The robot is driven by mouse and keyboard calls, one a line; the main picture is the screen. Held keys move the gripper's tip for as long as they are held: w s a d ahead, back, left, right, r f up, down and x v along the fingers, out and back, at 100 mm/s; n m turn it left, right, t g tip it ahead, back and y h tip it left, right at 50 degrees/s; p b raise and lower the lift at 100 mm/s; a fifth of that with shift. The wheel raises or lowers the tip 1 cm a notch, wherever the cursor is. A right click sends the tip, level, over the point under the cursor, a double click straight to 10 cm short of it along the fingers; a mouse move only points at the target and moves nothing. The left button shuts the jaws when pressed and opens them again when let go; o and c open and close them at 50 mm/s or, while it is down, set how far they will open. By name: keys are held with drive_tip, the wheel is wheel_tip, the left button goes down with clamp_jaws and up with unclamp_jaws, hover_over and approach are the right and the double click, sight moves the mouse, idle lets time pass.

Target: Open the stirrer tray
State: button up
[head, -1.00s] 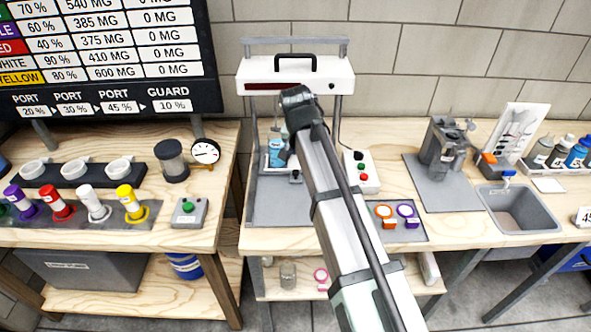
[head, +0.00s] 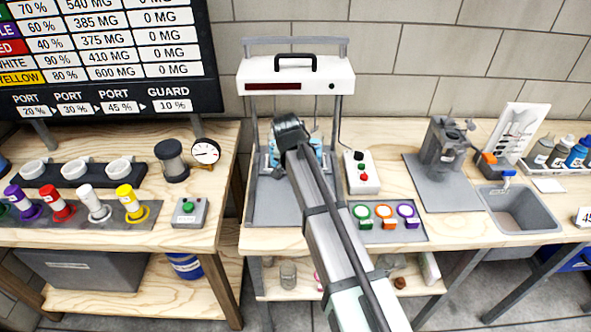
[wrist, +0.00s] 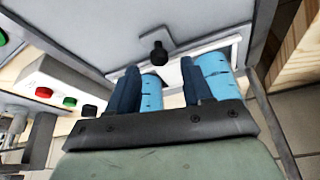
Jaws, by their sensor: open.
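The stirrer (head: 296,78) is a white-topped frame with a black handle, at the centre of the bench in the head view. Its grey base plate (head: 283,215) lies below. In the wrist view, a black knob (wrist: 158,52) stands on a small grey bracket at the edge of a pale strip, which looks like the tray front (wrist: 174,72). My gripper (wrist: 160,66) is open, with one dark finger on each side of the knob in the picture. Contact cannot be told. My arm hides much of this from the head.
A control box (head: 361,173) with red and green buttons stands right of the stirrer. A mat (head: 388,234) with coloured rings lies in front of it. Frame posts (head: 252,150) flank the stirrer. A sink (head: 520,208) is at the right.

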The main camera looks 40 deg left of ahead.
drive_tip(key=shift+x, duration=1.65)
clamp_jaws()
